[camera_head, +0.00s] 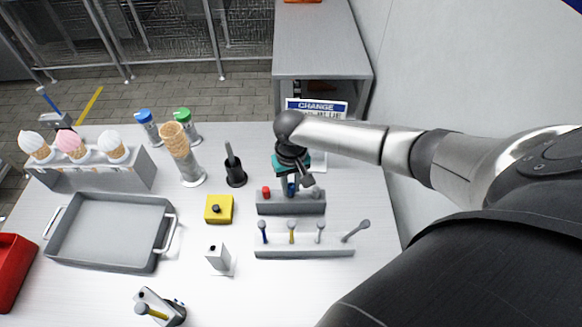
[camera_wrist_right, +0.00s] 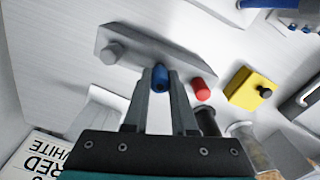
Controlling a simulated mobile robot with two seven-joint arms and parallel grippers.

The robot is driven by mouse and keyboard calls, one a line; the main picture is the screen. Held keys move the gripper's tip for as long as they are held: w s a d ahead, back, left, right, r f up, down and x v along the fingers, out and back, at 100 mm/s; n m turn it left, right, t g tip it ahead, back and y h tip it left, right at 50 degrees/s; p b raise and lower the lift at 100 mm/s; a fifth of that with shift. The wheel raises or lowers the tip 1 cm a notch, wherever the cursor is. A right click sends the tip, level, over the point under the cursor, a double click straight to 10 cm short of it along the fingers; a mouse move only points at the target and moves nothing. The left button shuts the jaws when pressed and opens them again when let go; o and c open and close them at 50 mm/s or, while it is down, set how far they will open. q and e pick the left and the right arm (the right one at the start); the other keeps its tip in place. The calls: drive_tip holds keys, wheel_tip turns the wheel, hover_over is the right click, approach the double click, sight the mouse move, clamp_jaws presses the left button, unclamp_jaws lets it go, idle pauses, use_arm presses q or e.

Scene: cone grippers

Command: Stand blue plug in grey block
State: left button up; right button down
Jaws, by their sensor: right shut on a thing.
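The grey block (camera_head: 291,207) lies on the table at the centre right, and also shows in the right wrist view (camera_wrist_right: 165,48). A red plug (camera_head: 266,191) stands at one end and a grey plug (camera_head: 316,194) at the other. My right gripper (camera_head: 291,186) points down over the block's middle. It is shut on the blue plug (camera_wrist_right: 160,78), which sits between the fingertips. The plug's lower end is hidden, so I cannot tell how deep it is in the block. My left gripper is not in view.
A rack with several spoon-like tools (camera_head: 305,252) lies just in front of the block. A black holder (camera_head: 235,174) and a yellow box (camera_head: 219,209) stand to its left. A sign (camera_head: 316,107) stands behind. A grey tray (camera_head: 110,232) fills the left side.

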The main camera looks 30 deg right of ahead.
drive_tip(key=shift+f+b, duration=0.35)
drive_tip(key=shift+f, duration=0.55)
drive_tip(key=c, duration=0.6)
unclamp_jaws()
drive_tip(key=shift+c, duration=0.2)
wheel_tip(320, 180, up, 15)
drive_tip(key=p, duration=0.2)
